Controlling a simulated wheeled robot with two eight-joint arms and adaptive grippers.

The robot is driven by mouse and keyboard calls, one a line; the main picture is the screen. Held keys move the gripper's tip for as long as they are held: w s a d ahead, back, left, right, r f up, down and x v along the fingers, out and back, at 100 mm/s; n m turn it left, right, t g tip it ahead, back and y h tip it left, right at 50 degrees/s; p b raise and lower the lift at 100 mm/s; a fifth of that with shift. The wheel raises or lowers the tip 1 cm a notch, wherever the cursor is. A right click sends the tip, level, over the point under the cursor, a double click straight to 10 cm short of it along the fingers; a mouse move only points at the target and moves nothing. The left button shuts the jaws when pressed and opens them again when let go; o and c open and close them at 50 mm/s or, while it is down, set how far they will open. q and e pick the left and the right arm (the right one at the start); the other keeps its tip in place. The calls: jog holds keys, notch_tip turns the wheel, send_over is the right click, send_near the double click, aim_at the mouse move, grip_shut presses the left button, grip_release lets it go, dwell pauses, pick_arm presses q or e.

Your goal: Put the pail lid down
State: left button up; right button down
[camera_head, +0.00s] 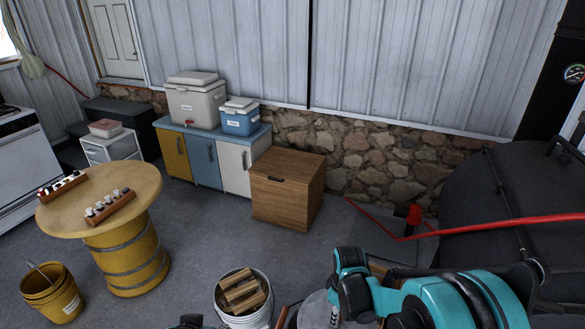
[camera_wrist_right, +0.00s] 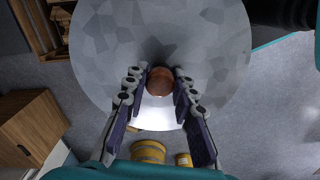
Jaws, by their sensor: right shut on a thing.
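The pail lid (camera_wrist_right: 110,40) is a round grey metal disc with a brown wooden knob (camera_wrist_right: 159,81). My right gripper (camera_wrist_right: 160,88) is shut on this knob in the right wrist view, with one finger on each side. The lid also shows partly in the head view (camera_head: 314,312), at the bottom edge beside my right gripper (camera_head: 337,308). A whitish pail (camera_head: 262,318) holding split firewood (camera_head: 240,292) stands on the floor left of the lid. A small dark part at the bottom edge, left of the pail, may be my left gripper (camera_head: 190,321); its jaws cannot be made out.
A wooden box cabinet (camera_head: 288,188) stands behind the pail. A yellow barrel table (camera_head: 125,205) and yellow buckets (camera_head: 66,302) are at left. The black barrel stove (camera_head: 480,200) and a red line (camera_head: 490,223) are at right. Grey floor (camera_head: 200,240) is open between.

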aim_at(349, 323)
jog(key=d+m, duration=0.1)
jog(key=m, duration=0.1)
jog(key=d+r+m, duration=0.1)
jog(key=m, duration=0.1)
jog(key=s+d+m, duration=0.1)
jog(key=m, duration=0.2)
jog(key=shift+d+r, duration=0.1)
jog(key=shift+r, duration=0.1)
jog(key=m, duration=0.2)
jog(key=d+m, duration=0.1)
jog(key=shift+s+r, duration=0.15)
jog(key=shift+r, duration=0.1)
